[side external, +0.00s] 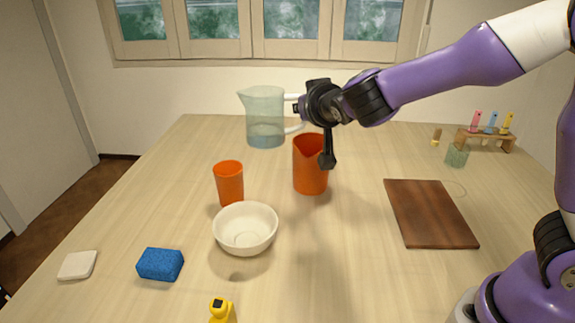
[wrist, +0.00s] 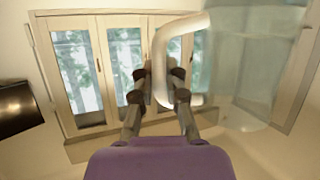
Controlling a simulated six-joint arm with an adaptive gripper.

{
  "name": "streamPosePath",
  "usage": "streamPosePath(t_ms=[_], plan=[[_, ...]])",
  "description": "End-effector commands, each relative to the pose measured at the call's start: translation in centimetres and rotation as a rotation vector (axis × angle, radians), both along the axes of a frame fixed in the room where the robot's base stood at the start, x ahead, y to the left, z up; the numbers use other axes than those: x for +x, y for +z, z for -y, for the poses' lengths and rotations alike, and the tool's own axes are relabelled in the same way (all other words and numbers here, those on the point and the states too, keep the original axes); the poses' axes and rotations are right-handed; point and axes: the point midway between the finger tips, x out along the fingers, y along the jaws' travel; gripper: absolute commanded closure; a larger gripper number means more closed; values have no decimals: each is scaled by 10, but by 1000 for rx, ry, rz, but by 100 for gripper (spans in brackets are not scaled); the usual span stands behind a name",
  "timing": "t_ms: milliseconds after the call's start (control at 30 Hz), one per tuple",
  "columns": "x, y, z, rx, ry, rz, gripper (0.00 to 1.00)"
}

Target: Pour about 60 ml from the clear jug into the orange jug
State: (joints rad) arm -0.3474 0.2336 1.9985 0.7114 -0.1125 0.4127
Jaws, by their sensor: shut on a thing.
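The clear jug (side external: 265,112) stands upright toward the back of the table, with bluish liquid in its lower part. Its spout points left and its white handle is on the right. My gripper (side external: 300,107) is shut on the handle. In the wrist view my gripper (wrist: 161,84) has its fingers on either side of the white handle (wrist: 187,24), with the clear jug (wrist: 245,65) at the right. I cannot tell whether the jug's base touches the table. The orange jug (side external: 308,172) stands on the table in front of and below my gripper, partly hidden by it; its contents are not visible.
An orange cup (side external: 229,185) and a white bowl (side external: 246,230) stand left of the orange jug. A blue sponge (side external: 160,264), a white block (side external: 77,265) and a yellow object (side external: 222,312) are nearer. A brown board (side external: 430,213), small glass (side external: 457,156) and vial rack (side external: 485,140) are right.

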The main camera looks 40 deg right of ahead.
Motion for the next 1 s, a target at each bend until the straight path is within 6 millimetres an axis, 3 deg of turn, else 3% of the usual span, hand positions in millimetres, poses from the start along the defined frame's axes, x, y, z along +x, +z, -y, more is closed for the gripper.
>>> streamPosePath(t_ms=[200, 600, 1000], plan=[[-9, 5, -18, -5, 6, 0, 100], [-8, -42, -15, -12, 3, -5, 100], [-8, -48, -15, -10, 4, -1, 100]])
